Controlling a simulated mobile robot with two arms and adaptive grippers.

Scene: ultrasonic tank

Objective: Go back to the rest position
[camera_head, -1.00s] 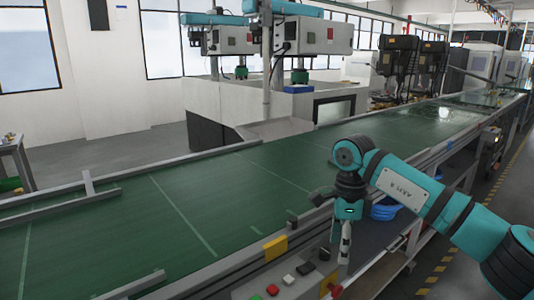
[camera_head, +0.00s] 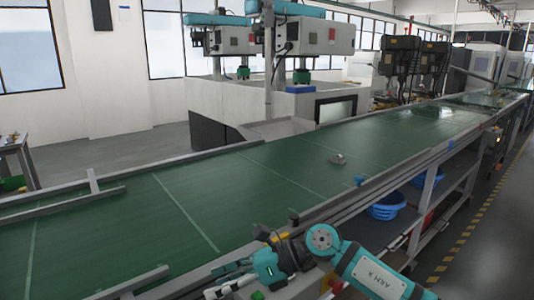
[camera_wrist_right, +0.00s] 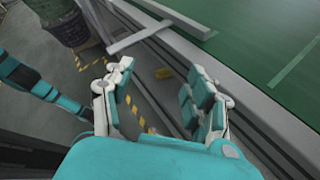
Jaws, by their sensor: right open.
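My right gripper (camera_head: 224,279) is low in the head view, at the near edge of the green conveyor (camera_head: 130,235), with its arm coming in from the lower right. In the right wrist view the gripper (camera_wrist_right: 160,80) has its two fingers spread apart with nothing between them. The conveyor's rail and a strip of floor show beyond the fingers. My left gripper is in neither view. A teal and black arm link of mine shows at the left of the wrist view.
A small grey metal part (camera_head: 338,159) lies on the belt. Metal guide bars (camera_head: 60,207) cross the belt at the left. Machines (camera_head: 312,38) stand behind. The aisle at the right is clear.

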